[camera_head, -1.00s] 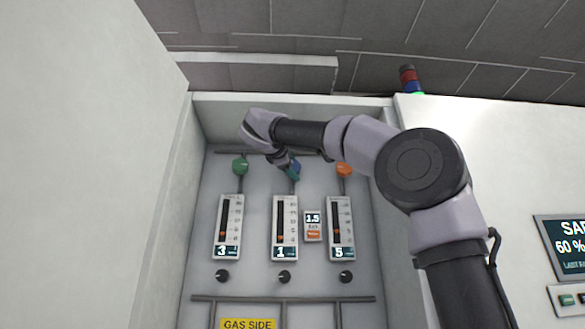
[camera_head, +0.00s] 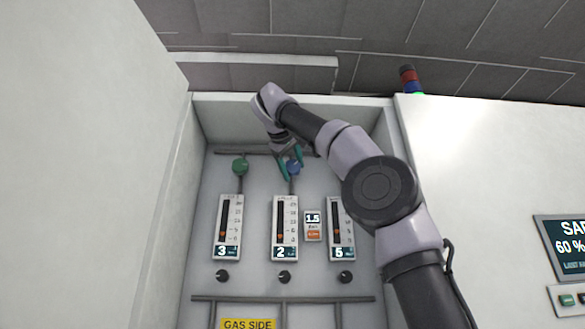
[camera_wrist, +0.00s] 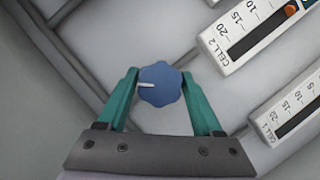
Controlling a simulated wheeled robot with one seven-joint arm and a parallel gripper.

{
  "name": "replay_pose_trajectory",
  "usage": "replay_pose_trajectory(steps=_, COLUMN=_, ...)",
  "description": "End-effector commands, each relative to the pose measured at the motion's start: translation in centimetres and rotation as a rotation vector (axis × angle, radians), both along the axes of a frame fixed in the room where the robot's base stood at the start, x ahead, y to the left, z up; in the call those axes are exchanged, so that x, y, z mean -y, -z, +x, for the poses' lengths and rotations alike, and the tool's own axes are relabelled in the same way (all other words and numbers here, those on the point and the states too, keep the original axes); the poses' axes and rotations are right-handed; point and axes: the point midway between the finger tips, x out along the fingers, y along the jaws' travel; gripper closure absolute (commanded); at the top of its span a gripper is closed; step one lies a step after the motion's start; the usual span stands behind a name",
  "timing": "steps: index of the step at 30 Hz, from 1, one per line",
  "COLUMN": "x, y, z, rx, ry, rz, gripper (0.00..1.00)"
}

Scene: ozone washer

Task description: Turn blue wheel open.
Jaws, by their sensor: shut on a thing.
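The blue wheel (camera_head: 293,168) sits on the middle pipe above the middle gauge in the head view. In the wrist view the blue wheel (camera_wrist: 160,84) is a lobed knob with a white mark pointing to the left. My gripper (camera_head: 291,166) has its teal fingers on either side of the wheel, shut on it. In the wrist view my gripper (camera_wrist: 159,82) shows one finger at the wheel's left edge and one at its right. The middle gauge (camera_head: 285,228) reads 2.
A green wheel (camera_head: 240,166) is to the left, above a gauge (camera_head: 228,227) reading 3. The right gauge (camera_head: 340,229) reads 5, and my arm hides the orange wheel above it. Recess walls stand close on both sides. Black knobs (camera_head: 285,277) sit below the gauges.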

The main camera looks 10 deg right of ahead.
Motion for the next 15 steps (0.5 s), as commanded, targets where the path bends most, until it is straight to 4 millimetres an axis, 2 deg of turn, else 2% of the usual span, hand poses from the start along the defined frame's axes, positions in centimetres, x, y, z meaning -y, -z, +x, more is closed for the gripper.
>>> replay_pose_trajectory(steps=6, x=-0.13, y=0.2, z=0.06, rx=0.033, ry=-0.001, rz=0.2, gripper=0.89)
replay_pose_trajectory(steps=15, x=-0.11, y=0.23, z=0.07, rx=0.074, ry=0.001, rz=0.411, gripper=0.88)
